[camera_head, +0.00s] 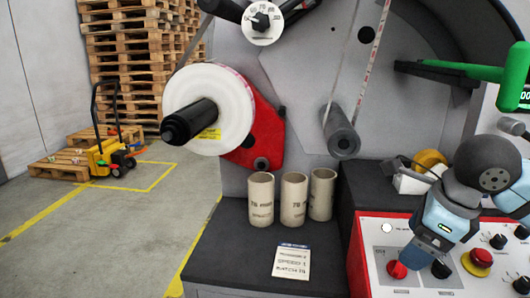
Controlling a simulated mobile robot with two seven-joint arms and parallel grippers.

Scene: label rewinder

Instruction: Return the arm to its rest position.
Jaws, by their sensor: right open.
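My right arm comes in from the right over the control panel (375,243), with a dark round joint and a light blue link. My right gripper (420,259) is at the lower end of that link, low over the left part of the panel, close to a red knob (397,270) and a black knob (440,268). It is open, and I see nothing held in it. Its fingertips are hard to make out, and I cannot tell whether they touch the panel. My left gripper is out of view.
The label rewinder carries a white roll (210,120) on a black spindle and a bare grey spindle (341,135). Several cardboard cores, one in the middle (293,200), stand on the dark bench beside a note card (292,262). A green arm (470,70) juts in upper right.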

